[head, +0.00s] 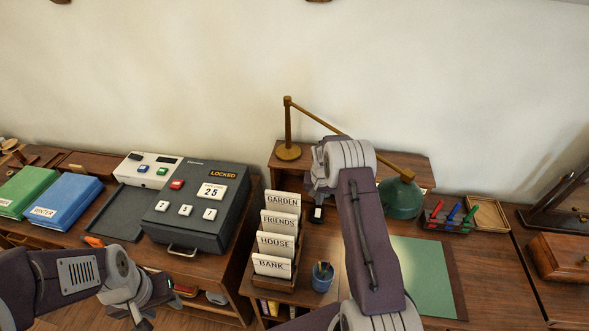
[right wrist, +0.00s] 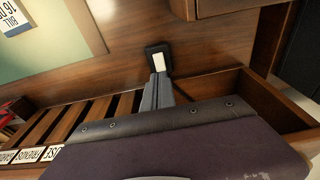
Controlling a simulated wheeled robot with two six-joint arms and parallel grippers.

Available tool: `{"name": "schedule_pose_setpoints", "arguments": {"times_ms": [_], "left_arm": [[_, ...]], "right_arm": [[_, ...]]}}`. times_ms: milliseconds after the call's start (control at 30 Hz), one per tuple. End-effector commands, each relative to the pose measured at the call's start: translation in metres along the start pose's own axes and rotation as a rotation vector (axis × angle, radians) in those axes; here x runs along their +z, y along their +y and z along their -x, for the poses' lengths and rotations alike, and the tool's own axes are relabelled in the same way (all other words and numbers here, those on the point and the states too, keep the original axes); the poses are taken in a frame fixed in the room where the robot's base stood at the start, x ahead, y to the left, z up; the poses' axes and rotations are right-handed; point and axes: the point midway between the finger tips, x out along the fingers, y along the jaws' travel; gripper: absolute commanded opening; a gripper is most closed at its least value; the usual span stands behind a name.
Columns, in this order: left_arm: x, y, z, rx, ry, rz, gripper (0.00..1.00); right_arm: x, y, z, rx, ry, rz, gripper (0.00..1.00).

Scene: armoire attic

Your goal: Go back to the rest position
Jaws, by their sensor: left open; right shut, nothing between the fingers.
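My left gripper (head: 148,318) is low at the left front in the head view, open and empty, in front of the cabinet with the locked box. My right arm reaches up over the desk. Its gripper (right wrist: 157,82) is shut with nothing in it, and its tips are right by a small black object with a white face (right wrist: 158,60). I cannot tell whether they touch. In the head view this black object (head: 317,213) is just below my right wrist, beside the card rack, and the right fingers are mostly hidden.
A dark locked box (head: 232,205) stands left of the card rack (head: 270,282). A blue pencil cup (head: 322,278) is near my right forearm. A lamp with a green shade (head: 400,199), a pen tray (head: 437,227) and a green mat (head: 422,270) lie to the right.

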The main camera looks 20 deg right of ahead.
Motion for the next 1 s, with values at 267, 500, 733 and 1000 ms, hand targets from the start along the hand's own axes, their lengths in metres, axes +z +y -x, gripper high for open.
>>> {"name": "schedule_pose_setpoints", "arguments": {"times_ms": [267,500,733,1000], "left_arm": [[0.0,0.0,0.0,0.0,0.0,0.0,0.45],[0.0,0.0,0.0,0.0,0.0,0.0,0.45],[0.0,0.0,0.0,0.0,0.0,0.0,0.45],[0.0,0.0,0.0,0.0,0.0,0.0,0.45]], "right_arm": [[-0.019,-0.026,0.036,-0.028,0.071,0.036,0.0],[0.032,-0.075,0.169,-0.1,0.156,0.17,0.0],[0.19,-0.042,0.211,-0.117,0.077,0.377,0.0],[0.276,0.004,0.183,-0.083,-0.058,0.503,0.0]]}}
